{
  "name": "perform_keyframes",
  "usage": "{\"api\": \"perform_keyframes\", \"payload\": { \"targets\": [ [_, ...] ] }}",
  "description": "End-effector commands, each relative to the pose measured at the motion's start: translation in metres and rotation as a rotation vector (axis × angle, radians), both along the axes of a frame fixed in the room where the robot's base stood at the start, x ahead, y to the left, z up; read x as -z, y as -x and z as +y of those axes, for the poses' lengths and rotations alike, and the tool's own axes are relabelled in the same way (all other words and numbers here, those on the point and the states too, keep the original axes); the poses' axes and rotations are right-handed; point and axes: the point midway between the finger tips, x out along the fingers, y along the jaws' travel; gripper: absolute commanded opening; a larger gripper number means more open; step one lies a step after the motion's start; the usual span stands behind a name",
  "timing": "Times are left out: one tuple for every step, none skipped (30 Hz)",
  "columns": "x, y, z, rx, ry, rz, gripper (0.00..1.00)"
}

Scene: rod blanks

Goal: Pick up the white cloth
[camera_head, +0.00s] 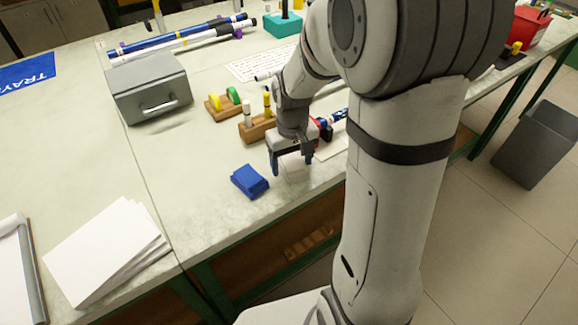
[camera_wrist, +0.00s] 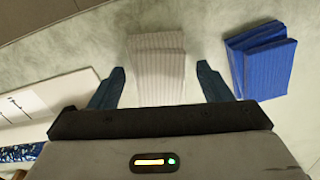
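The white cloth (camera_wrist: 157,62) lies folded on the bench top, pale with fine ribs. In the wrist view it sits between and a little beyond my gripper's open fingers (camera_wrist: 162,84), with a gap on each side. In the head view the white cloth (camera_head: 294,167) shows under my gripper (camera_head: 291,167), partly hidden by it. My gripper is empty, with dark blue fingers spread apart close to the bench. I cannot tell whether the fingertips touch the bench.
A folded blue cloth (camera_head: 250,181) lies just left of the white one; it also shows in the wrist view (camera_wrist: 262,62). A wooden block (camera_head: 257,128) with upright markers stands behind. A grey box (camera_head: 150,88) and a paper stack (camera_head: 108,252) are further left. The bench's front edge is near.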

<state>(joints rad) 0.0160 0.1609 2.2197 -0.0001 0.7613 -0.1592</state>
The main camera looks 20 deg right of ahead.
Motion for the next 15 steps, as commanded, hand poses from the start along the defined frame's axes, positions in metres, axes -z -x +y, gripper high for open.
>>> {"api": "perform_keyframes", "payload": {
  "targets": [
    [-0.0002, -0.0001, -0.0001, 0.0, 0.0, 0.0, 0.68],
    [-0.0002, 0.0, -0.0002, 0.0, 0.0, 0.0, 0.65],
    [-0.0002, -0.0001, -0.0002, 0.0, 0.0, 0.0, 0.62],
    [-0.0002, 0.0, -0.0003, 0.001, 0.0, 0.0, 0.59],
    [-0.0002, 0.0, -0.0003, 0.001, 0.0, 0.0, 0.57],
    [-0.0003, 0.0, -0.0003, 0.001, 0.0, 0.0, 0.54],
    [-0.0003, 0.0, -0.0003, 0.001, 0.0, 0.0, 0.51],
    [-0.0003, -0.0001, -0.0004, 0.001, 0.0, 0.0, 0.49],
    [-0.0003, -0.0001, -0.0004, 0.001, 0.0, 0.0, 0.46],
    [-0.0003, -0.0001, -0.0004, 0.001, 0.0, 0.0, 0.43],
    [-0.0003, -0.0001, -0.0005, 0.001, 0.0, 0.0, 0.41],
    [-0.0003, -0.0001, -0.0005, 0.001, 0.0, 0.0, 0.37],
    [-0.0003, -0.0001, -0.0005, 0.001, 0.0, 0.0, 0.35],
    [-0.0003, -0.0001, -0.0006, 0.001, 0.0, 0.0, 0.32],
    [-0.0003, -0.0001, -0.0006, 0.001, 0.0, 0.0, 0.3]
  ]
}}
